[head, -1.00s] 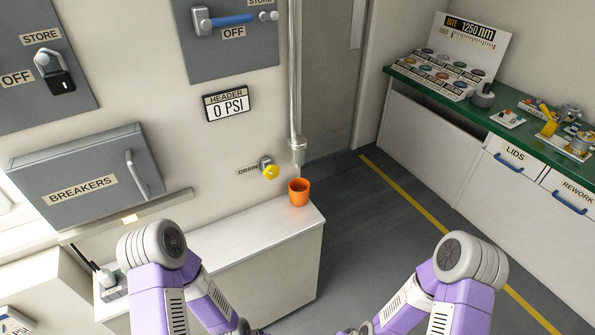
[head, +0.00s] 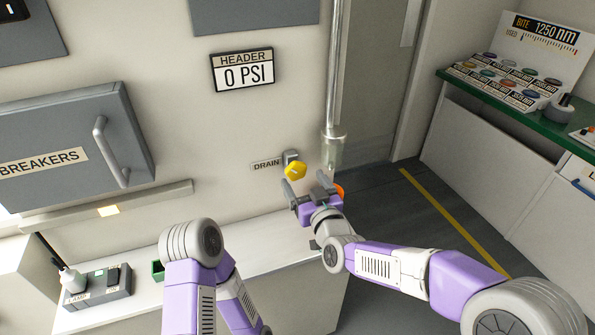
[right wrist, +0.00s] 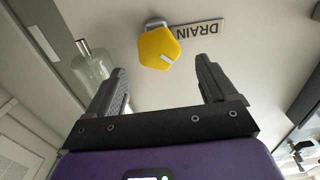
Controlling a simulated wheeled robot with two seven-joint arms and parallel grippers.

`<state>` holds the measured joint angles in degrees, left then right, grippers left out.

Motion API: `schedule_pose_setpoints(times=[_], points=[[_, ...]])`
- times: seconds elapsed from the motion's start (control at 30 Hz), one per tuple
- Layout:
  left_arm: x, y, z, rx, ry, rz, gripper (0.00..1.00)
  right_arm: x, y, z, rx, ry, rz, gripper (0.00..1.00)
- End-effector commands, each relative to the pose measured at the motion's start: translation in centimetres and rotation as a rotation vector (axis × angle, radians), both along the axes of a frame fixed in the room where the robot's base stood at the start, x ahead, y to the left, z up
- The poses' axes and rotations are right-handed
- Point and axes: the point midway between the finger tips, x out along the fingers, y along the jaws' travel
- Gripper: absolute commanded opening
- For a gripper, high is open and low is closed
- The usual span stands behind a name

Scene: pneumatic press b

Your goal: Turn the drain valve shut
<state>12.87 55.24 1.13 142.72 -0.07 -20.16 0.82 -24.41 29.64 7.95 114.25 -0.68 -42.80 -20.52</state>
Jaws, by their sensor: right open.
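The drain valve is a yellow faceted knob (head: 295,171) on a grey fitting on the wall, right of the DRAIN label (head: 266,164). In the right wrist view the knob (right wrist: 159,48) shows a pale mark on its face and sits ahead of the fingers. My right gripper (head: 307,187) is open and empty, just below and in front of the knob. In the right wrist view its two fingers (right wrist: 158,88) stand to either side of the knob, apart from it. My left gripper is out of view; only my left arm shows.
An orange cup (head: 340,190) is partly hidden behind my right gripper. A vertical pipe (head: 335,80) with a clear end (head: 332,153) hangs right of the valve. A white counter (head: 265,250) lies below. The header gauge (head: 242,71) reads 0 PSI.

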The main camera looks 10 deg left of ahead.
Motion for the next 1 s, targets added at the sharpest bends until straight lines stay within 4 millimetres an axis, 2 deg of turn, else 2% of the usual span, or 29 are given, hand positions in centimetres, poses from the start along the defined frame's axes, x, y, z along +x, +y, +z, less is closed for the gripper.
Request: schedule_pose_setpoints(times=[0.2, 0.4, 0.83, 0.87, 1.0], points=[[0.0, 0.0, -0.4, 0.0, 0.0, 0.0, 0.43, 2.7, 1.8, -0.2, 0.001, 0.003, -0.001, 0.85], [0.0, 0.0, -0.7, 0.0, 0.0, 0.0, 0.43, 4.4, 3.0, -0.2, -0.001, 0.004, 0.0, 0.85], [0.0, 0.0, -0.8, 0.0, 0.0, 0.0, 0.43, 5.2, 3.4, -0.2, -0.001, 0.005, -0.001, 0.85], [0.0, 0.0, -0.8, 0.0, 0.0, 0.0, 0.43, 5.2, 3.4, -0.2, -0.001, 0.005, -0.001, 0.83], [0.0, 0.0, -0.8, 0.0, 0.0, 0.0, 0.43, 5.2, 3.4, -0.2, -0.001, 0.005, -0.001, 0.62]])
